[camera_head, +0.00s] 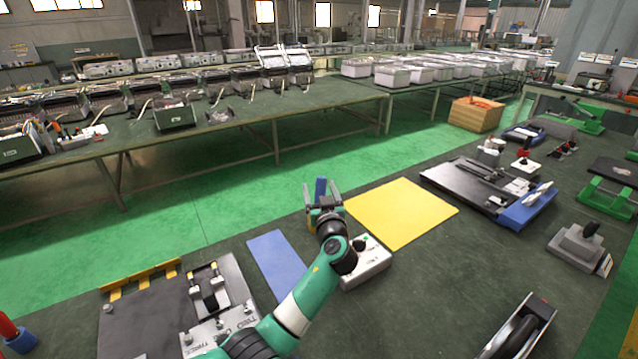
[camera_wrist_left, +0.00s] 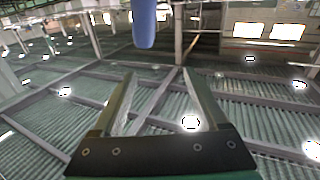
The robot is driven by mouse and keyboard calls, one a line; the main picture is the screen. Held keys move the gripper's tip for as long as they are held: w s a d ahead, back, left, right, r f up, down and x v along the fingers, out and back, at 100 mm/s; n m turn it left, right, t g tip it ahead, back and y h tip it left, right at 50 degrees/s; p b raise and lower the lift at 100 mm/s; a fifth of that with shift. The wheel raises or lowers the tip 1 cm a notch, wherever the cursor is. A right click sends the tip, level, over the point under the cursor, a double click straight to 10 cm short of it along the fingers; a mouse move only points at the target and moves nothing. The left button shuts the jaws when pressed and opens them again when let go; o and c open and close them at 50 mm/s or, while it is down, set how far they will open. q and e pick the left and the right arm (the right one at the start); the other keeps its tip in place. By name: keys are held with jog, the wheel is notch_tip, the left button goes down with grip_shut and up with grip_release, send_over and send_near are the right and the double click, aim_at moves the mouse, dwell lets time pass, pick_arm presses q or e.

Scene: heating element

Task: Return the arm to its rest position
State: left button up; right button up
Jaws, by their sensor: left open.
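My left arm comes in from the bottom of the head view, and its green and black links reach up past a grey control box. My left gripper (camera_head: 322,192) is raised near the middle of the head view, with its fingers apart. In the left wrist view the two fingers (camera_wrist_left: 157,95) are spread with nothing between them, and that camera faces the roof. A blue upright piece (camera_head: 320,188) shows by the fingers; a blue rounded shape also hangs at the top of the left wrist view (camera_wrist_left: 144,22). I cannot tell what it is. My right gripper is out of view.
A grey box with a green button (camera_head: 368,265) sits beside the arm. A blue mat (camera_head: 277,263) lies left of it, a yellow mat (camera_head: 402,212) right. A dark fixture plate (camera_head: 140,318) is at lower left. A black-and-blue fixture (camera_head: 480,185) stands at right.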

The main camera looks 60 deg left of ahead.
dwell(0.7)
pick_arm(q)
jog(key=w+d+r+t+h+p, duration=0.1)
jog(key=w+d+r+t+p, duration=0.15)
jog(key=d+r, duration=0.5)
jog(key=w+d+r+m+t+h+p, duration=0.15)
jog(key=d+r+t, duration=0.25)
jog(key=d+r, duration=0.4)
jog(key=w+d+r+n+t+h+p, duration=0.1)
jog(key=d+r+t+h+p, duration=0.1)
jog(key=d+r+t, duration=0.5)
jog(key=s+d+r+m+t+h, duration=0.8)
jog(key=s+d+r+m+h, duration=0.55)
jog(key=s+d+r, duration=0.45)
notch_tip(320, 180, up, 39)
jog(key=w+a+m+h+p, duration=0.1)
jog(key=w+p, duration=0.1)
jog(key=p, duration=3.6)
jog(key=shift+a, duration=0.35)
